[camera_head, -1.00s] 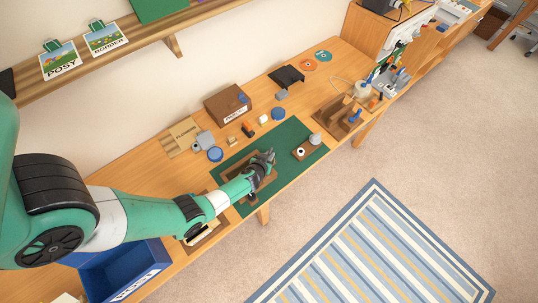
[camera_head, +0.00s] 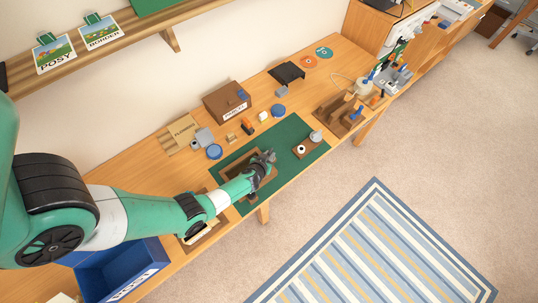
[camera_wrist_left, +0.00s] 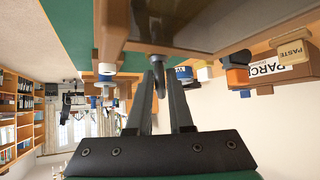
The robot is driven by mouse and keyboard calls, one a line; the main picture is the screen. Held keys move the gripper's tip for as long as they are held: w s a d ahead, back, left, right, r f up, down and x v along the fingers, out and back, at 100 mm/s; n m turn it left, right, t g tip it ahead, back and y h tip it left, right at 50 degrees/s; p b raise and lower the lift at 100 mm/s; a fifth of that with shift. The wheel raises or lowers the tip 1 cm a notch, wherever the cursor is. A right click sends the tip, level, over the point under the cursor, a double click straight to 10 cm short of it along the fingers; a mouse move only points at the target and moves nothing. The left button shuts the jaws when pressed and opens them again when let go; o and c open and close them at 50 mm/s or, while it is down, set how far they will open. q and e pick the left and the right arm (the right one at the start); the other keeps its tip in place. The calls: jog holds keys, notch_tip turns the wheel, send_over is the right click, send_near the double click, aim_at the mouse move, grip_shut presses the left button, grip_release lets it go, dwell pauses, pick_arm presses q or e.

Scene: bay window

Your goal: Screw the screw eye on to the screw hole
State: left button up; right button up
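My left gripper (camera_head: 268,157) reaches over the green mat (camera_head: 287,128), at the brown wooden frame (camera_head: 268,179). In the left wrist view its two dark fingers (camera_wrist_left: 162,80) close in around a small grey curved piece, which looks like the screw eye (camera_wrist_left: 157,64). The piece is at the wooden rim of the frame (camera_wrist_left: 125,38), with its top against or very near the wood. The screw hole is hidden, and I cannot tell how deep the screw eye sits. My right gripper is not in view.
A brown block (camera_head: 312,150) with a white ring and a grey knob stands right of the frame. A parcel box (camera_head: 226,103), blue lids and small pots line the back. A blue bin (camera_head: 118,270) is at lower left. Bare mat lies between frame and block.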

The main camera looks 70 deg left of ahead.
pick_arm(q)
jog(key=o, duration=0.4)
jog(key=p+v, duration=0.8)
jog(key=v, duration=0.3)
jog(key=shift+s+d+r, duration=0.15)
jog(key=shift+s+r, duration=0.05)
jog(key=shift+s, duration=0.05)
dwell(0.4)
